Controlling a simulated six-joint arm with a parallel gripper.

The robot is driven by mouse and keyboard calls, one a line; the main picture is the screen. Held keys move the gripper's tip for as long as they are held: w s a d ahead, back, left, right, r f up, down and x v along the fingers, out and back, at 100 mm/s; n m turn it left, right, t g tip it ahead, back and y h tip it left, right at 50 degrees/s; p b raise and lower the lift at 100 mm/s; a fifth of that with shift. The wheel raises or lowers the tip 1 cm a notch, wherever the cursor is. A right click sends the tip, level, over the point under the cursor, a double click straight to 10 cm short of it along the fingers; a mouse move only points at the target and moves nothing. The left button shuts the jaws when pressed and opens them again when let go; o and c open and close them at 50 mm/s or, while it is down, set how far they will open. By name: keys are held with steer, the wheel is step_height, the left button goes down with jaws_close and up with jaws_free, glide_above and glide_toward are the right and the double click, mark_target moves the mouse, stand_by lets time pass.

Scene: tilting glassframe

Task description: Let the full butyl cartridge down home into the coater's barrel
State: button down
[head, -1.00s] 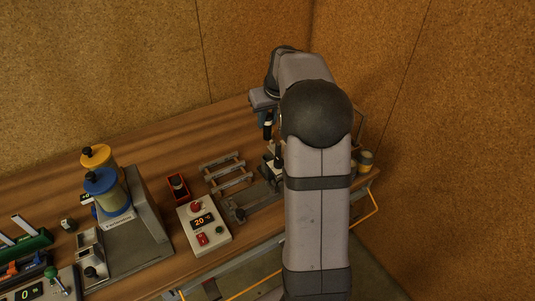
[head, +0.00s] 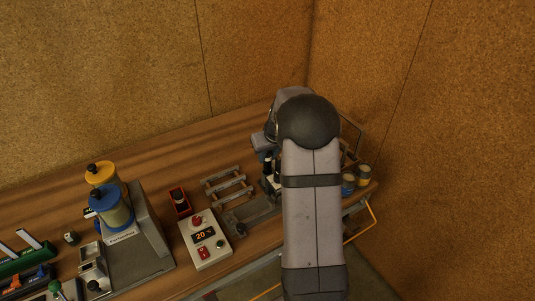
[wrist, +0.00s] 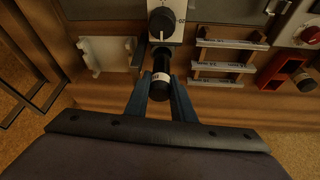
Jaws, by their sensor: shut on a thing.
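A black cartridge (wrist: 160,86) with a white band is held between the two blue-grey fingers of my gripper (wrist: 160,80) in the wrist view. In the head view my arm covers most of the gripper, and a dark cylinder, probably the cartridge (head: 268,160), shows beside it. The coater appears to be the pale box with a black dial (wrist: 163,20), just beyond the cartridge in the wrist view. Its barrel is hard to make out behind the cartridge. I cannot tell whether the cartridge is inside it, touching it or above it.
A rack of grey bars (head: 226,184), a red holder (head: 180,201) and a control box reading 20 (head: 205,238) stand left of my arm. Blue and yellow canisters (head: 110,205) stand farther left. Small tins (head: 362,174) sit at the right table end. Bare wood lies behind the rack.

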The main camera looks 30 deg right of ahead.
steer(key=shift+f+b, duration=0.45)
steer(key=shift+f, duration=0.2)
steer(key=c, duration=1.8)
jaws_free()
steer(key=shift+r, duration=0.1)
